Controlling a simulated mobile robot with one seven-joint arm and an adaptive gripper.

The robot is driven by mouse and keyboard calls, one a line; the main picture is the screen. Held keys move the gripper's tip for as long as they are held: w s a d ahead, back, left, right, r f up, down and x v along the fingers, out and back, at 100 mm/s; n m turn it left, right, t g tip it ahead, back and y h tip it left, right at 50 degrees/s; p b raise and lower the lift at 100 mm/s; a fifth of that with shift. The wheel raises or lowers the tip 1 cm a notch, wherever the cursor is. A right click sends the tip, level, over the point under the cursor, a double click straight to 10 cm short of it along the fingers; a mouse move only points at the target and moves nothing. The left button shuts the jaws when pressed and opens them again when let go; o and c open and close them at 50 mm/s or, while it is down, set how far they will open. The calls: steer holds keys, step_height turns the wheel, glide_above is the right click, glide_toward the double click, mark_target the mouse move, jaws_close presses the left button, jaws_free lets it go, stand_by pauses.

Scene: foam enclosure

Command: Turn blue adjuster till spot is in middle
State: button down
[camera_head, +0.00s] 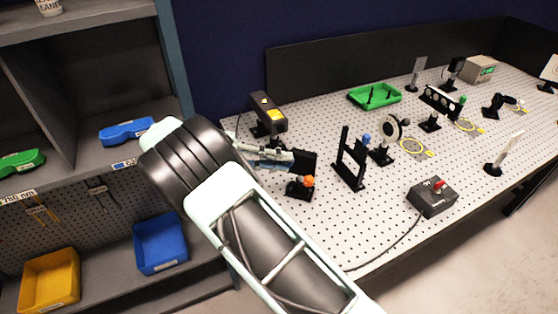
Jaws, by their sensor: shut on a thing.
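A blue knob (366,138) sits on a small black mount (381,156) right of a black upright frame (349,160). An orange knob (308,181) tops another low black mount (298,190) near the table's left end. My gripper (304,161) is just above and behind the orange knob, well left of the visible blue knob. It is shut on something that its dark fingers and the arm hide. I cannot tell whether a blue adjuster is between the fingers. A monitor (549,72) is cut off at the right edge; no spot can be made out on it.
A black and yellow box (262,112) stands behind my gripper on the perforated table (330,115). A control box with a red switch (433,196) is at the front. A green tray (375,96), a round optic (390,126) and several mounts stand farther back. Shelves are left.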

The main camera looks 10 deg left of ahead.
steer(key=c, duration=1.8)
jaws_free()
steer(key=shift+o, duration=0.2)
steer(key=v, duration=0.7)
steer(key=shift+a, duration=0.25)
